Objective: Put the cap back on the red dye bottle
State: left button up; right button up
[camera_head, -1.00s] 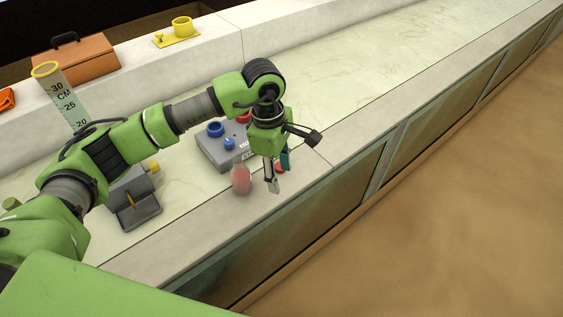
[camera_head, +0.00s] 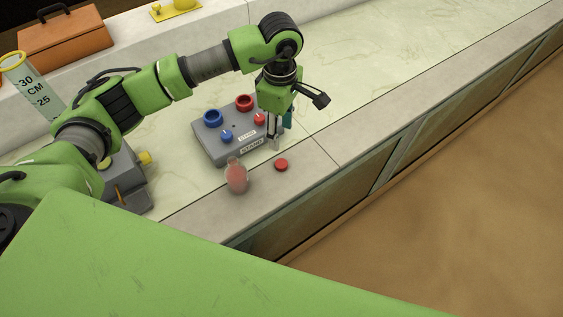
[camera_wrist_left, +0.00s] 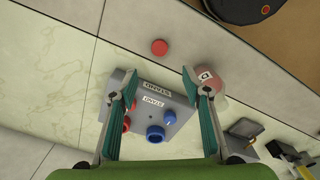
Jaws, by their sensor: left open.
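The red dye bottle (camera_head: 236,177), a small clear bottle with red contents, stands on the pale ledge in front of the grey stand (camera_head: 201,146). The red cap (camera_head: 281,164) lies on the ledge to its right, apart from it. My left gripper (camera_head: 275,142) is open and empty, pointing down near the stand's right end. In the left wrist view the cap (camera_wrist_left: 159,47) lies beyond the gap between the open fingers (camera_wrist_left: 160,84), and the bottle (camera_wrist_left: 209,77) shows beside the right-hand finger, partly hidden by it. My right gripper is out of view.
The stand carries a blue ring (camera_head: 213,118), a red ring (camera_head: 244,102) and smaller red and blue pieces. A grey device with a yellow knob (camera_head: 145,157) is at the left. The ledge right of the cap is clear up to its front edge.

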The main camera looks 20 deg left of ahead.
pick_arm(q)
jog(key=p, duration=0.2)
send_over(280, 162)
notch_tip(280, 162, down, 7)
jog(key=shift+s+d+f, duration=0.1)
jog(key=shift+f, duration=0.75)
notch_tip(280, 162, down, 4)
jog(key=shift+r+p, duration=0.15)
jog(key=shift+p, duration=0.65)
jog(key=shift+f, duration=0.55)
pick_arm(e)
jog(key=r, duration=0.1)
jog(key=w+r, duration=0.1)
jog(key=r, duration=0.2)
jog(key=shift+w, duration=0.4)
pick_arm(q)
jog(key=c, duration=0.8)
